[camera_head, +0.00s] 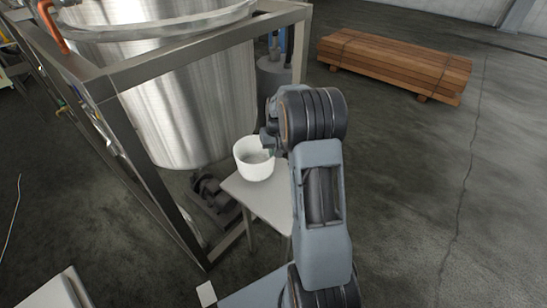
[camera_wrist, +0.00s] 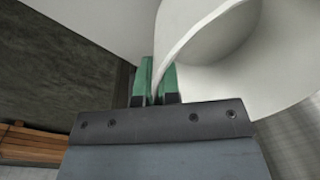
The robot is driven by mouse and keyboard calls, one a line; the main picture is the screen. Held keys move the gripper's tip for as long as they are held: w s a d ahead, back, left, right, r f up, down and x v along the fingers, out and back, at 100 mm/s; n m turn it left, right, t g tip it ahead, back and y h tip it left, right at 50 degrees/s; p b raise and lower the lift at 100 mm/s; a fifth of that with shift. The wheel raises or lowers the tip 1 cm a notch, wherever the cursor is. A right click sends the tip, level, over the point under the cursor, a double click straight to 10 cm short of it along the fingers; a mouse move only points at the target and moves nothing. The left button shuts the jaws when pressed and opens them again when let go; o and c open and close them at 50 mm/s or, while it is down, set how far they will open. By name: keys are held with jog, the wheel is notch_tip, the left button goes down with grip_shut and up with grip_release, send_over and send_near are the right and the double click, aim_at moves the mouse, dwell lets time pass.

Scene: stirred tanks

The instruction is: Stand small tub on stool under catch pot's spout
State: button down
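The small tub (camera_head: 254,160), white and round, is upright at the far corner of the pale square stool top (camera_head: 268,204). Whether its base rests on the stool is hard to tell. In the wrist view the tub (camera_wrist: 225,65) fills the upper right, and a pale flat surface, likely the stool top (camera_wrist: 105,22), lies at upper left. My gripper (camera_head: 269,150) is at the tub's right side. Its green fingers (camera_wrist: 159,80) are closed on either side of the tub's wall at the rim. I cannot make out a spout or tell which vessel is the catch pot.
A large steel tank (camera_head: 190,100) in a metal frame (camera_head: 150,150) stands close behind and left of the stool. A pump (camera_head: 208,190) sits beneath it. A grey cylinder (camera_head: 271,80) stands behind. Stacked timber (camera_head: 395,62) lies back right. The floor at right is clear.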

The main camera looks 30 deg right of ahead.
jog(key=shift+f, duration=1.1)
jog(key=shift+s+f, duration=0.1)
jog(key=c, duration=1.3)
grip_release()
jog(key=shift+c, duration=0.2)
notch_tip(320, 180, up, 12)
jog(key=p, duration=0.3)
jog(key=s+a+r+n+t, duration=0.1)
jog(key=s+a+r, duration=0.5)
jog(key=s+a, duration=0.2)
jog(key=s+a+n, duration=0.1)
jog(key=s+a, duration=0.2)
jog(key=s, duration=0.3)
jog(key=s+a+f+t+h, duration=0.1)
jog(key=s+a, duration=0.3)
jog(key=s, duration=0.3)
jog(key=shift+s+n+t, duration=0.2)
jog(key=shift+n+t, duration=0.1)
jog(key=shift+n, duration=0.1)
